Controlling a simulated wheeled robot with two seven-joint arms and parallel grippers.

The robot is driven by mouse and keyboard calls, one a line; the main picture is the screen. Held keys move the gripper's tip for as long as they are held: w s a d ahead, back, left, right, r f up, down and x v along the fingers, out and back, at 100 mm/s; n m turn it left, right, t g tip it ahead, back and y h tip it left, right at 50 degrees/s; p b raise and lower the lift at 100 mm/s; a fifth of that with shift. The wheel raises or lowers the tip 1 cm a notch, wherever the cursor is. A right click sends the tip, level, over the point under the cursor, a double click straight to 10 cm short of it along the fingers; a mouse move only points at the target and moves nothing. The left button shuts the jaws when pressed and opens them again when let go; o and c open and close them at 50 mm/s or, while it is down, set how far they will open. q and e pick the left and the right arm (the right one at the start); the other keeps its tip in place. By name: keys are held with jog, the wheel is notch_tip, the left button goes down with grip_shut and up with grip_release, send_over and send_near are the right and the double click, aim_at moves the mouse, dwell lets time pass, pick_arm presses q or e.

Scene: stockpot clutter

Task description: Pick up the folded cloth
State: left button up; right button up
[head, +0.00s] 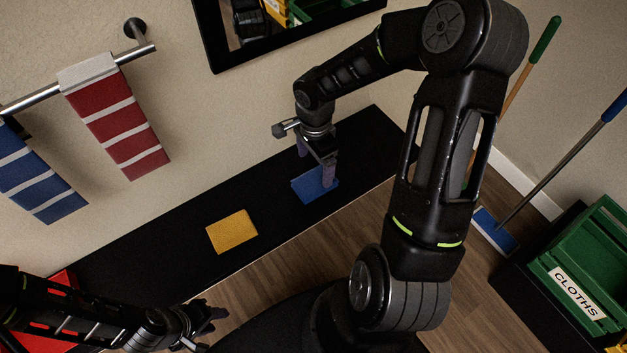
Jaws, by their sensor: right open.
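A blue folded cloth (312,190) lies flat on the black bench (165,255), near its right end. A yellow folded cloth (232,231) lies on the same bench to its left. My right gripper (316,166) points down over the blue cloth, its fingers apart and one of them overlapping the cloth in the picture. Whether the fingers touch it I cannot tell. My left gripper (208,326) is at the lower left, in front of the bench and away from both cloths; its jaw opening is unclear.
Red-striped (115,115) and blue-striped (38,180) towels hang on a wall rail. A green crate (578,290) labelled CLOTHS stands at right, near a blue-headed mop (494,232). A red object (62,283) sits at the bench's left end. The bench between the yellow cloth and red object is bare.

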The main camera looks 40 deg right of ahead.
aim_at(315, 179)
jog(key=shift+f, duration=1.35)
notch_tip(315, 179, down, 5)
jog(key=shift+f, duration=0.1)
jog(key=c, duration=1.6)
